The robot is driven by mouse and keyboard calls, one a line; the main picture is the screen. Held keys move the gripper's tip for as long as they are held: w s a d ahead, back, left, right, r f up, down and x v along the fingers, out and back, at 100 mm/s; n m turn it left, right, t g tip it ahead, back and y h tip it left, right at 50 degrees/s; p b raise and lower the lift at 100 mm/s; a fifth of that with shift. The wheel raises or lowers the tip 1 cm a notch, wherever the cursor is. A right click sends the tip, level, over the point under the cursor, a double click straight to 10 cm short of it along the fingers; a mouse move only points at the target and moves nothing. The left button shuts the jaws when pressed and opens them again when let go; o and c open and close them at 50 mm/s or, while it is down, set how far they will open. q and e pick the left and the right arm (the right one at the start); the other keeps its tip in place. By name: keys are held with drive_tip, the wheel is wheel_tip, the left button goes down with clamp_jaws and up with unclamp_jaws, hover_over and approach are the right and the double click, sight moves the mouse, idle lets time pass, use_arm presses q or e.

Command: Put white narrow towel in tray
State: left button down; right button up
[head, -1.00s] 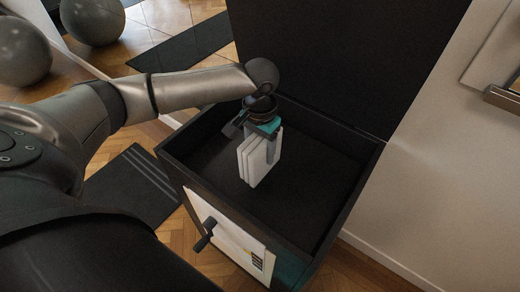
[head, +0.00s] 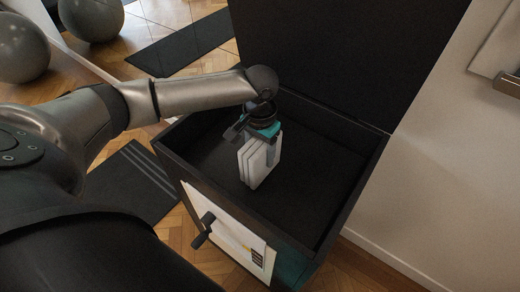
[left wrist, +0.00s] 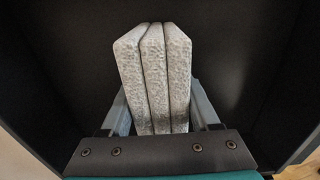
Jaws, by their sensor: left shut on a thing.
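The white narrow towel (head: 256,165) is folded into upright layers. It hangs below my left gripper (head: 262,142), inside the walls of a black open-topped box or tray (head: 318,205). In the left wrist view the towel (left wrist: 154,75) stands between the two fingers of my left gripper (left wrist: 160,118), which is shut on it. The dark tray interior surrounds it there. I cannot tell whether the towel's lower edge touches the tray floor. My right gripper is not in view.
A tall black panel (head: 345,50) rises behind the tray. A white panel with a dark handle (head: 205,230) is at the tray's front. A white wall (head: 440,170) is on the right. Grey exercise balls (head: 92,18) and dark mats (head: 135,185) lie on the parquet at left.

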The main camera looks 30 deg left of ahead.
sight(260, 142)
use_arm(q)
drive_tip(key=shift+f, duration=0.25)
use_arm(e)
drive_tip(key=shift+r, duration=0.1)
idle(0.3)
use_arm(q)
drive_tip(key=shift+c, duration=0.2)
unclamp_jaws()
drive_tip(key=shift+r+p, duration=0.3)
drive_tip(key=shift+r, duration=0.1)
wheel_tip(260, 142, up, 3)
drive_tip(key=shift+r+p, duration=0.1)
drive_tip(key=shift+p, duration=0.7)
wheel_tip(260, 142, up, 7)
drive_tip(key=p, duration=0.3)
drive_tip(key=shift+r+p, duration=0.95)
drive_tip(key=shift+r, duration=1.2)
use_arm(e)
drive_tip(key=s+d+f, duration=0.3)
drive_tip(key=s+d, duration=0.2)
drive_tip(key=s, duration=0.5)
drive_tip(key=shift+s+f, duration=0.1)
